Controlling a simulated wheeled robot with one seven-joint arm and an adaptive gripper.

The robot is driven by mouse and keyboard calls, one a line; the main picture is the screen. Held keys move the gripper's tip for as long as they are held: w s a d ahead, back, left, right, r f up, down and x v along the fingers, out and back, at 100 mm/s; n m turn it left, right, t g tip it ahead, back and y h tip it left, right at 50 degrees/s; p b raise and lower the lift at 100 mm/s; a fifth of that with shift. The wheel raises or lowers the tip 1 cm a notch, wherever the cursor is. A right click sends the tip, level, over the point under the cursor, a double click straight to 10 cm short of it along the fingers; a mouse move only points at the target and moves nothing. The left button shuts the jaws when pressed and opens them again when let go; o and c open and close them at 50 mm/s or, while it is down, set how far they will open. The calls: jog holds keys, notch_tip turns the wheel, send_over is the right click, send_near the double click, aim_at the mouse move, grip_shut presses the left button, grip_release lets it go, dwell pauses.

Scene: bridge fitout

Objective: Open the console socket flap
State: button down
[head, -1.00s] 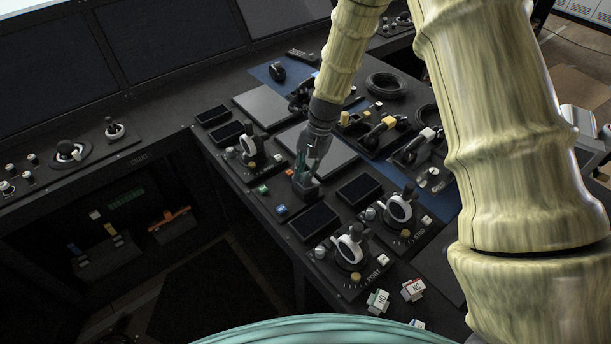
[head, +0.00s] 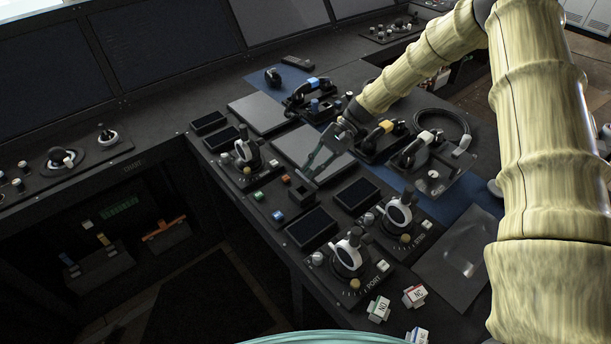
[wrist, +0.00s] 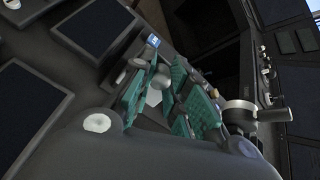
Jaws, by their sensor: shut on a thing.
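The console socket is a small dark box (head: 302,193) standing on the console between the dark screens, near small coloured buttons. My gripper (head: 308,177) reaches down to it from the upper right, tilted, with its fingertips at the top of the box. In the wrist view the teal fingers of my gripper (wrist: 160,98) close around a small piece, which I take to be the flap. The fingers hide most of the flap, so its exact angle is unclear.
White-ringed levers (head: 348,252) stand in front, and another (head: 243,152) stands to the left. A small screen (head: 312,227) and a flat grey panel (head: 312,148) lie close by. Handsets (head: 378,138) and a coiled cable (head: 441,118) are at the right. Tags (head: 379,308) lie near the front edge.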

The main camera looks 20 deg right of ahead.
jog(key=shift+w+d+f+g+y+b, duration=0.1)
jog(key=shift+d+f+g+y+b, duration=0.4)
jog(key=shift+y+b, duration=0.45)
jog(key=shift+w+d+f+g+y+b, duration=0.1)
jog(key=shift+d+f+g+y+b, duration=0.15)
jog(key=shift+d+g+y+b, duration=0.5)
jog(key=shift+a+t+b, duration=0.15)
jog(key=shift+t+b, duration=0.15)
jog(key=shift+t, duration=0.05)
jog(key=c, duration=1.8)
grip_release()
jog(key=shift+c, duration=0.2)
jog(key=o, duration=0.5)
jog(key=shift+r, duration=0.1)
jog(key=shift+w+r, duration=0.1)
jog(key=shift+w, duration=0.15)
jog(key=shift+w+r, duration=0.1)
jog(key=v, duration=1.2)
jog(key=shift+f, duration=0.3)
